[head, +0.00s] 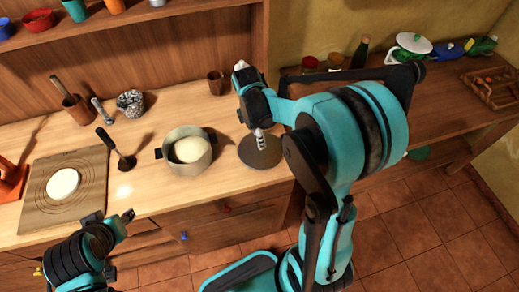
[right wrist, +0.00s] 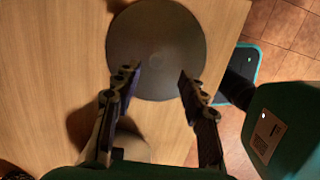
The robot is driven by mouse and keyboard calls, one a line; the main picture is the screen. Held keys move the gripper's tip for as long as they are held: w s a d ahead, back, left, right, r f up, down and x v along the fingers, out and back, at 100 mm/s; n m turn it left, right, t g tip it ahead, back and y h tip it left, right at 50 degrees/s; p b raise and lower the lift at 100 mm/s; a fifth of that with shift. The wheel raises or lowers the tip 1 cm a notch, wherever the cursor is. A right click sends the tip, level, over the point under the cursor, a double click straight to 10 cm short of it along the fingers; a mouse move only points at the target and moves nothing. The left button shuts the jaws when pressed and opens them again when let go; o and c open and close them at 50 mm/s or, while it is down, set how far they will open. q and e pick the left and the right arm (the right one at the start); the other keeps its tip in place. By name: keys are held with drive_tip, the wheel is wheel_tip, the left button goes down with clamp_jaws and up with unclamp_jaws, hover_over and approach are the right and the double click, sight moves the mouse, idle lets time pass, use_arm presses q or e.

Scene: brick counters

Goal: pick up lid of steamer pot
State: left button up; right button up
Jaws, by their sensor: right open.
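The lid (head: 260,158) is a dark grey round disc lying flat on the wooden counter, right of the pot. In the right wrist view the lid (right wrist: 155,35) fills the top middle. My right gripper (right wrist: 158,78) is open, its fingers spread apart over the lid's near half with nothing between them. In the head view the right gripper sits above the lid, partly hidden by its own wrist. The steamer pot (head: 201,160) is grey with dark side handles and holds a pale round lump. My left gripper (head: 122,222) is low at the counter's front edge, away from the lid.
A board (head: 40,203) with flat dough (head: 63,184) lies at left, with a dark ladle-like utensil (head: 121,154) beside it. Cups (head: 75,108) and a patterned bowl (head: 131,103) stand behind. A small brown cup (head: 216,83) stands behind the lid.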

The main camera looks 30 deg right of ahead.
drive_tip(key=f, duration=0.1)
drive_tip(key=f+b, duration=0.1)
drive_tip(key=f, duration=0.1)
drive_tip(key=f+b, duration=0.1)
drive_tip(key=f, duration=0.1)
drive_tip(key=shift+w+d+f, duration=0.25)
drive_tip(key=shift+d, duration=0.15)
drive_tip(key=shift+s+r, duration=0.1)
drive_tip(key=shift+c, duration=1)
clamp_jaws()
